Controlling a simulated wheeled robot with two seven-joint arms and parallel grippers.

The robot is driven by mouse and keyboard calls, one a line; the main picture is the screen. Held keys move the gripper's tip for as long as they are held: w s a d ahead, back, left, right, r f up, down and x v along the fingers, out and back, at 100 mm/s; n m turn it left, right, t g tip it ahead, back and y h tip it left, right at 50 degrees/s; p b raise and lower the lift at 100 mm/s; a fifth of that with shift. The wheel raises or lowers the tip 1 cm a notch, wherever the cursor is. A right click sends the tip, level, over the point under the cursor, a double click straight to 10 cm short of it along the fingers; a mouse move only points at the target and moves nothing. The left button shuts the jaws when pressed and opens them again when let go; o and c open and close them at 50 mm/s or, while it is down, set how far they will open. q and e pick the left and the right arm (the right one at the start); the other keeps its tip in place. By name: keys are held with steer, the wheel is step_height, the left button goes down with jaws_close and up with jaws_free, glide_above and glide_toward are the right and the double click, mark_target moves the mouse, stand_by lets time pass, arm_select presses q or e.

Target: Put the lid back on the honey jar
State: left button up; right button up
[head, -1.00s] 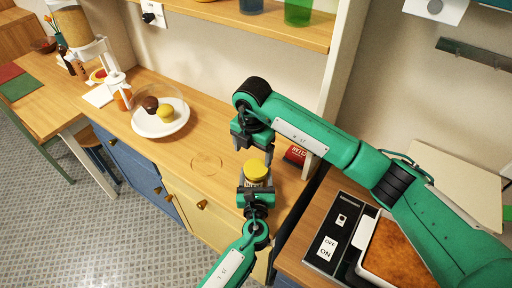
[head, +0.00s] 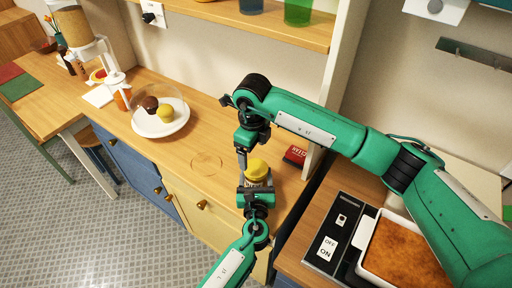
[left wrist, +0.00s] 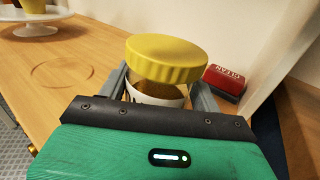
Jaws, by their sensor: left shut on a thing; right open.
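The honey jar (left wrist: 155,93) is a clear jar with brown contents and a pale label, upright on the counter. My left gripper (head: 256,188) is shut on the jar from the front; its two fingers flank the jar in the left wrist view (left wrist: 163,88). The yellow lid (left wrist: 166,58) rests on top of the jar and looks slightly tilted and shifted right; I cannot tell whether it is fully seated. The lid also shows in the head view (head: 256,168). My right gripper (head: 243,158) is open and empty, just behind and left of the lid.
A white cake stand (head: 161,124) with a dome stands to the left. A ring mark (head: 206,164) is on the clear counter (head: 190,147). A shelf (head: 240,24) hangs above.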

mark_target(256, 167)
steer(key=n, duration=0.5)
steer(key=shift+d+r, duration=0.1)
steer(key=shift+r, duration=0.05)
steer(key=n, duration=0.6)
steer(key=shift+d+r, duration=0.1)
steer(key=n, duration=0.5)
steer(key=shift+d, duration=0.1)
steer(key=n, duration=0.5)
steer(key=shift+s+d+r+n, duration=0.1)
steer(key=shift+d+n, duration=0.05)
steer(key=shift+n, duration=0.15)
steer(key=shift+f, duration=4.05)
